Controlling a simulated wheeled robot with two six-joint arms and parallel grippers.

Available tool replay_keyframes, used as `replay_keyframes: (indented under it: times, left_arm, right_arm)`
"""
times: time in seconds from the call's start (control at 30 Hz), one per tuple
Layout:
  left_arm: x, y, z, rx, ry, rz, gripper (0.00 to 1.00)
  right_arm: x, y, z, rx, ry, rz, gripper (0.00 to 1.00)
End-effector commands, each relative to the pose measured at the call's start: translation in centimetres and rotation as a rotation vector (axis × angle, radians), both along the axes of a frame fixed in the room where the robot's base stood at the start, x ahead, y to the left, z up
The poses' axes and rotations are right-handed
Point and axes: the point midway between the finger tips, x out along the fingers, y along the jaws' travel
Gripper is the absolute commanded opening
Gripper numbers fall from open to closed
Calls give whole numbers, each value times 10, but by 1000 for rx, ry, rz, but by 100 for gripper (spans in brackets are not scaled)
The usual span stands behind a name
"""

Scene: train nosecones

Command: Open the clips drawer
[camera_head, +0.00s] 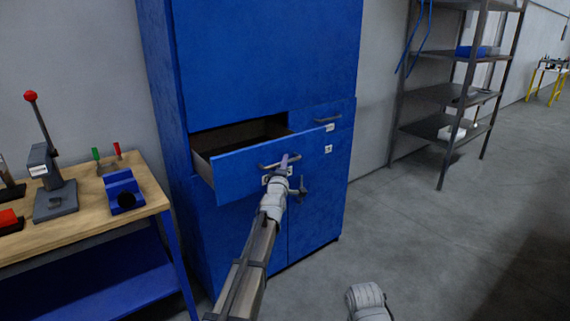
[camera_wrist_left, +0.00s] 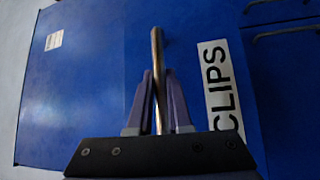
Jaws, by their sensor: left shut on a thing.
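The clips drawer (camera_head: 232,168) is a blue drawer in the blue cabinet, pulled partly out so its dark inside shows at the left. Its metal bar handle (camera_head: 275,164) is on the drawer front, and a white label reading CLIPS (camera_wrist_left: 218,88) shows in the left wrist view. My left gripper (camera_head: 285,162) is shut on this handle, with the bar (camera_wrist_left: 157,75) between its two fingers in the left wrist view. My right gripper does not show; only a grey-white piece of my arm is at the bottom.
A second, closed drawer (camera_head: 325,117) sits to the right in the blue cabinet (camera_head: 265,55). A wooden workbench (camera_head: 85,222) with a lever press (camera_head: 50,180) and a blue block (camera_head: 124,190) stands at the left. Metal shelving (camera_head: 445,95) stands at the right, with open floor before it.

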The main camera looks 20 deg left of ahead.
Motion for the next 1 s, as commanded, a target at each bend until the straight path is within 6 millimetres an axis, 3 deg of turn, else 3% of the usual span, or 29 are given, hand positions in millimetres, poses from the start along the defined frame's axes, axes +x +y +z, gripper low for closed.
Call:
replay_keyframes:
  times: [0.33, 0.37, 0.63, 1.0]
  left_arm:
    - [0, 0, 1, 0, -2, 1, 0]
    - [0, 0, 1, 0, -2, 1, 18]
    - [0, 0, 1, 0, -2, 1, 47]
    - [-6, -1, 0, 0, -2, 1, 47]
  right_arm:
    - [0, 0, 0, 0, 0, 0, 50]
    - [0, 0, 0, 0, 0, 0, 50]
    - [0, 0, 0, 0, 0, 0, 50]
    - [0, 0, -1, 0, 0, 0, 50]
